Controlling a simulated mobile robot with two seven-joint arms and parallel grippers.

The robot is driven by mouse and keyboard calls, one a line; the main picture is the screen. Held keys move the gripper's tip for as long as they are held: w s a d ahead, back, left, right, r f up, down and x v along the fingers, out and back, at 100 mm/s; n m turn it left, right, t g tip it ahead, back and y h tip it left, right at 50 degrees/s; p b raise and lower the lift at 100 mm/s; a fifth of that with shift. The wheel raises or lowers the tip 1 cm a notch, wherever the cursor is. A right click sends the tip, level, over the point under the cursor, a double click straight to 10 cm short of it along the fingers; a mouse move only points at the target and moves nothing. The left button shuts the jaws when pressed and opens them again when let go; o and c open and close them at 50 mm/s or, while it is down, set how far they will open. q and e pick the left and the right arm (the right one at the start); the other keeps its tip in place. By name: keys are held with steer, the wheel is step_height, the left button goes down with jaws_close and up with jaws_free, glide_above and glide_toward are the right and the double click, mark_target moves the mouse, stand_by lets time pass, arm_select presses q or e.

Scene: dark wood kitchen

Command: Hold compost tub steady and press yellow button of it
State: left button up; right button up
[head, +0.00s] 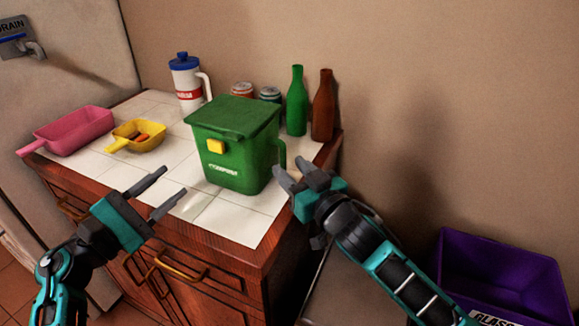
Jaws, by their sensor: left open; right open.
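The green compost tub (236,155) stands upright on the white tiled counter, with its lid closed. Its yellow button (215,146) is on the front face, near the upper left. My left gripper (165,187) is open and empty in front of the counter, to the lower left of the tub and apart from it. My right gripper (298,172) is open, at the tub's right side near its handle (281,155). I cannot tell whether its fingers touch the tub. The tub's back is hidden.
A pink scoop (75,130) and a yellow scoop (138,135) lie left of the tub. A white jug (187,85), cans (243,89), a green bottle (297,103) and a brown bottle (323,107) stand behind. A purple bin (500,270) is at lower right. The counter's front strip is clear.

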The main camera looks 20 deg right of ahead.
steer(key=shift+x, duration=0.8)
jaws_close()
arm_select(q)
steer(key=shift+c, duration=0.4)
jaws_close()
stand_by(1.3)
